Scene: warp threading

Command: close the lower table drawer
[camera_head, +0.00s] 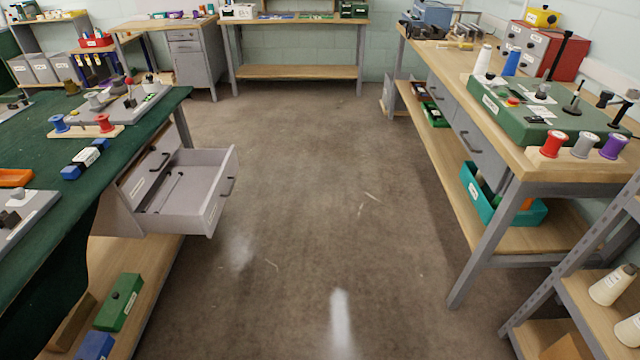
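The lower drawer (222,195) of the green-topped table at the left is pulled well out over the floor. It is a light grey box with a dark handle (228,187) on its front, which faces right. A dark thin thing shows inside it, too small to identify. The upper drawer front (140,182) with its own dark handle sits above and behind it and looks closed. My gripper is not in view, and nothing is seen touching the drawer.
The green table top (110,150) holds spools and small devices. A wooden shelf (150,275) lies below the drawer, with a green box (119,301) on it. The brown floor (320,200) is clear between this table and the right workbench (520,165).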

